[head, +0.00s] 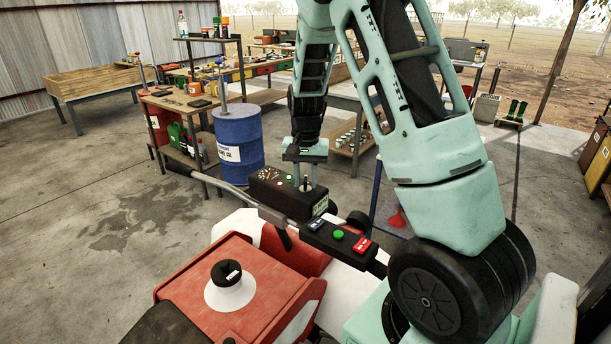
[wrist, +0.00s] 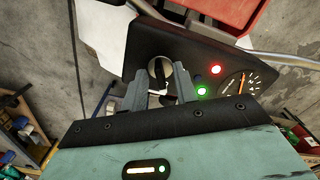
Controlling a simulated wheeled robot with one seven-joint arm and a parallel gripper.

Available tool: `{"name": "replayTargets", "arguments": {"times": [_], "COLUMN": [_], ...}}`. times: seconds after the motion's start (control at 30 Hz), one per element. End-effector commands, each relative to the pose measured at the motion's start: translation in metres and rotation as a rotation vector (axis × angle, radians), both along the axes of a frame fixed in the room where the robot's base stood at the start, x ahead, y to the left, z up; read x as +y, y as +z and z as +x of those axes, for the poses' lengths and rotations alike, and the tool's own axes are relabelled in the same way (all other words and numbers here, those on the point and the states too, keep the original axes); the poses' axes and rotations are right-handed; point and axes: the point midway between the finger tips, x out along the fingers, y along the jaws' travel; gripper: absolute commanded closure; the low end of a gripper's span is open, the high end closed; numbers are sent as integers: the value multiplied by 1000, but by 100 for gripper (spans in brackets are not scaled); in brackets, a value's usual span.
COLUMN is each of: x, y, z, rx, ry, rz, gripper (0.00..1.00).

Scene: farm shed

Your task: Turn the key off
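The key switch (wrist: 160,70) is a round metal disc with a dark key in its middle, set in the black dash panel (wrist: 200,45). My gripper (wrist: 162,72) is over it with its two fingers apart, one on each side of the key. I see a gap between the fingers and the key, but the near part of the switch is partly hidden. A red light (wrist: 215,69) and a green light (wrist: 201,91) are lit beside it. In the head view my gripper (head: 305,184) points down at the dash panel (head: 284,200).
A round gauge (wrist: 240,84) sits at the panel's right end. A box with a blue switch (head: 317,224), green button (head: 338,235) and red switch (head: 361,245) is close by. A metal handlebar (head: 225,186) runs left. A blue barrel (head: 238,140) stands behind.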

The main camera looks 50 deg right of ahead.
Motion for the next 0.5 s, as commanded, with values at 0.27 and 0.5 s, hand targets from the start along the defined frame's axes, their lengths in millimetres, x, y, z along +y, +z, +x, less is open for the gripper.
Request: {"name": "replayTargets", "arguments": {"times": [0.27,0.5], "x": [0,0], "y": [-2,-1], "z": [0,0], "rx": [-1,-1], "ry": [0,0], "rz": [0,0], "gripper": [71,100]}}
